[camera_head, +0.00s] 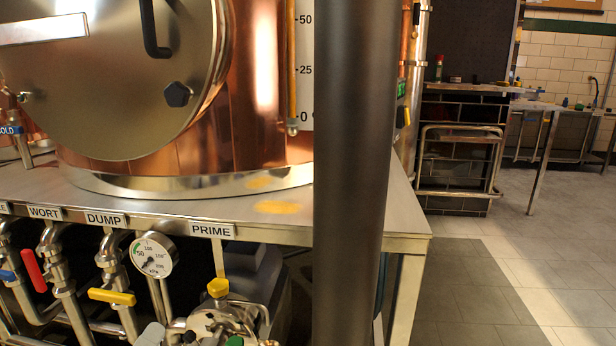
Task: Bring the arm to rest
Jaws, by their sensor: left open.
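I can make out no fingertips of my left or right gripper in the head view. A thick dark upright cylinder fills the middle of the picture from top to bottom. I cannot tell whether it is a link of my own arm. It hides part of the steel bench and the copper vessel's right side.
A copper vessel (266,100) with a round steel door (110,85) stands on a steel bench (270,228). Below are labelled valves, a yellow lever (112,297), a red lever (33,270) and a pressure gauge (153,254). Tiled floor (480,290) at right is clear.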

